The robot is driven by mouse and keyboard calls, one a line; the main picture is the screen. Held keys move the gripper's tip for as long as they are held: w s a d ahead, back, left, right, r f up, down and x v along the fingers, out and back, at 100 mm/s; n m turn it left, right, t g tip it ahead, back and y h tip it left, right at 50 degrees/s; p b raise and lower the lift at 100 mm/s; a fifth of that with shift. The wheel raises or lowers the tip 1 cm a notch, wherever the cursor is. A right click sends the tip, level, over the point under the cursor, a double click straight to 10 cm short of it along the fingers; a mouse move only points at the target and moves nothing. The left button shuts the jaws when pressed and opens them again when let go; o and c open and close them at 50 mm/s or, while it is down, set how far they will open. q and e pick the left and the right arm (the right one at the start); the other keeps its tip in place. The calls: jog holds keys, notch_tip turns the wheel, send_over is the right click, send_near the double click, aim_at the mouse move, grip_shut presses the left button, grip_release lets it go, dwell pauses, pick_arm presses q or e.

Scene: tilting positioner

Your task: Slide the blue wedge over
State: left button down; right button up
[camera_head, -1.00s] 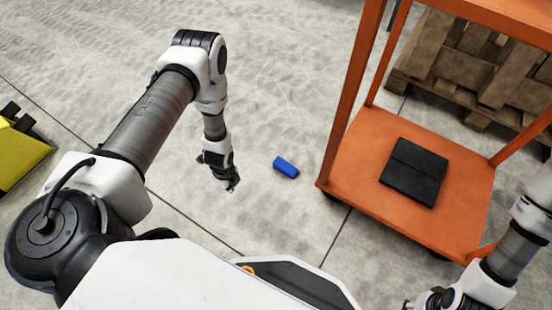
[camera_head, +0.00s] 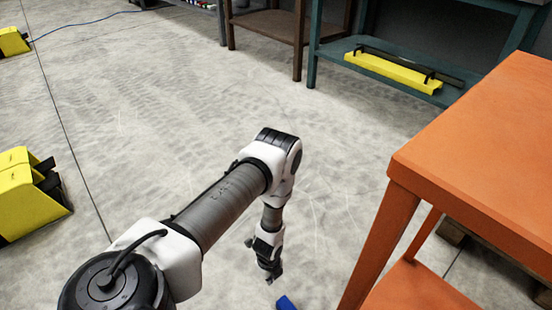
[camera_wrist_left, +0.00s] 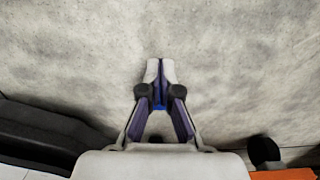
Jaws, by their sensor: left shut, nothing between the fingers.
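The blue wedge (camera_head: 286,302) lies on the concrete floor at the bottom edge of the head view, partly cut off. My left gripper (camera_head: 272,278) hangs pointing down just above and left of it in the picture. In the left wrist view the gripper (camera_wrist_left: 160,68) has its fingertips together with nothing held between them. A small blue patch shows between the finger bases there; I cannot tell whether it is the wedge. Whether the gripper touches the wedge is unclear. My right gripper is out of view.
An orange cart (camera_head: 480,150) stands close on the right. Yellow-and-black items (camera_head: 28,195) sit on the floor at left. A teal bench (camera_head: 313,60) with a yellow bar (camera_head: 393,72) on its shelf stands at the back. The middle floor is clear.

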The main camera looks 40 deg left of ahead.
aim_at(270, 292)
pick_arm(q)
notch_tip(270, 292, down, 9)
jog(key=b, duration=0.6)
jog(key=shift+r, duration=0.1)
jog(key=d, duration=0.1)
jog(key=d+r, duration=0.1)
jog(key=d, duration=0.1)
jog(key=shift+s+d+r, duration=0.1)
jog(key=shift+s+d, duration=0.05)
jog(key=shift+d, duration=0.35)
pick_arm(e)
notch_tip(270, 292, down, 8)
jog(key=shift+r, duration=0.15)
pick_arm(q)
jog(key=shift+d, duration=0.1)
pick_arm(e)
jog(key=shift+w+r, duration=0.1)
